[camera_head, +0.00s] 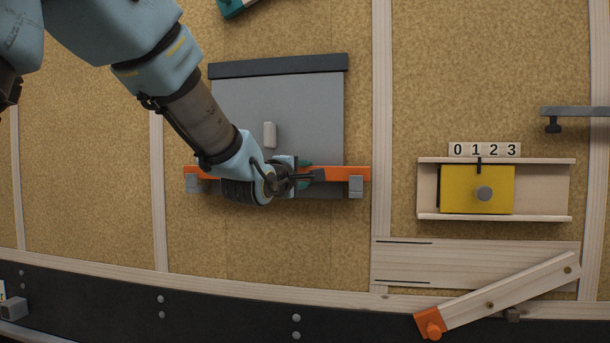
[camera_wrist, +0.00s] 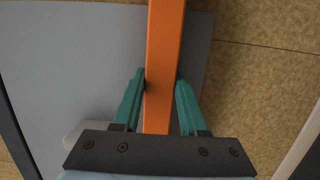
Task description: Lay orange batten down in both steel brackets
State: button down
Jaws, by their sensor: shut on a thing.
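The orange batten (camera_head: 345,174) lies level across the lower part of a grey panel (camera_head: 300,105) in the head view. My gripper (camera_head: 305,176) is shut on it near its middle. In the wrist view my teal fingers (camera_wrist: 161,88) press on both sides of the batten (camera_wrist: 163,40). The left steel bracket (camera_head: 192,184) shows at the batten's left end and the right steel bracket (camera_head: 356,187) near its right end. The batten overlaps the upper part of both; I cannot tell whether it rests in them. My gripper hides the batten's middle.
The panel has a pale handle (camera_head: 269,135) above the batten and a dark top strip (camera_head: 280,66). To the right are a yellow sliding plate (camera_head: 460,190) in a wooden frame, number tiles (camera_head: 484,150) and a slanted wooden bar (camera_head: 515,290) with an orange end.

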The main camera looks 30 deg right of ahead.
jog(key=shift+f+b, duration=0.85)
grip_release()
dwell(0.8)
jog(key=shift+s+a, duration=0.25)
jog(key=shift+s+a+f+b, duration=0.2)
jog(key=shift+s+a+b, duration=0.55)
jog(key=shift+s, duration=0.1)
jog(key=shift+a, duration=0.1)
